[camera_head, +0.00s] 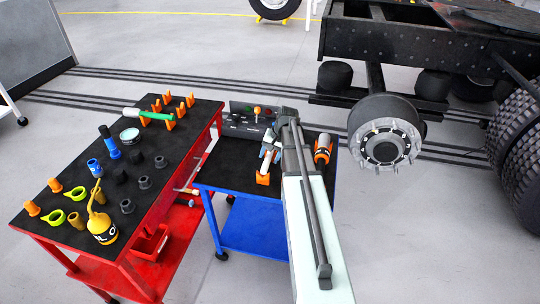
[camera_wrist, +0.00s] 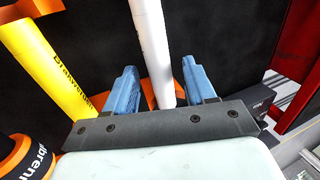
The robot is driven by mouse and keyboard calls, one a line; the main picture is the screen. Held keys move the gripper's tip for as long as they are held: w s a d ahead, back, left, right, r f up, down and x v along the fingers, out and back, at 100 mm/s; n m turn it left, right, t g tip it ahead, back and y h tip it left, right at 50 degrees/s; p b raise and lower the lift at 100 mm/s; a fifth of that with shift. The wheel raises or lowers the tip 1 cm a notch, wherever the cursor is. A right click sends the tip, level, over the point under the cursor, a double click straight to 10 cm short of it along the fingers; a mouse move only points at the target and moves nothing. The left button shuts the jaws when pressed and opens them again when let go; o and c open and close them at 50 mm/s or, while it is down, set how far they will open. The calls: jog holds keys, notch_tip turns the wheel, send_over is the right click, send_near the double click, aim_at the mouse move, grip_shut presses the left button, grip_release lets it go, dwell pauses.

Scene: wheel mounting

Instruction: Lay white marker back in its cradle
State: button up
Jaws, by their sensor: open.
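The white marker (camera_wrist: 152,40) runs between my gripper's (camera_wrist: 160,68) two blue fingers in the wrist view. The fingers are open, with a gap on each side of the marker. Its near end is hidden behind my gripper's dark body. An orange cradle (camera_wrist: 158,84) shows beneath and beside the marker; I cannot tell how fully the marker is seated. In the head view my gripper (camera_head: 268,152) is low over the blue cart (camera_head: 232,192), close to an orange cradle (camera_head: 263,179).
A yellow marker (camera_wrist: 45,58) lies left of the white one. An orange-and-black cylinder (camera_head: 323,148) stands at the cart's right. A dark control box (camera_head: 245,121) is at its back. A red tool table (camera_head: 75,235) stands left, and a wheel hub (camera_head: 385,145) is right.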

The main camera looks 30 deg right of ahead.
jog(key=v, duration=1.4)
jog(key=shift+f, duration=0.1)
dwell(0.4)
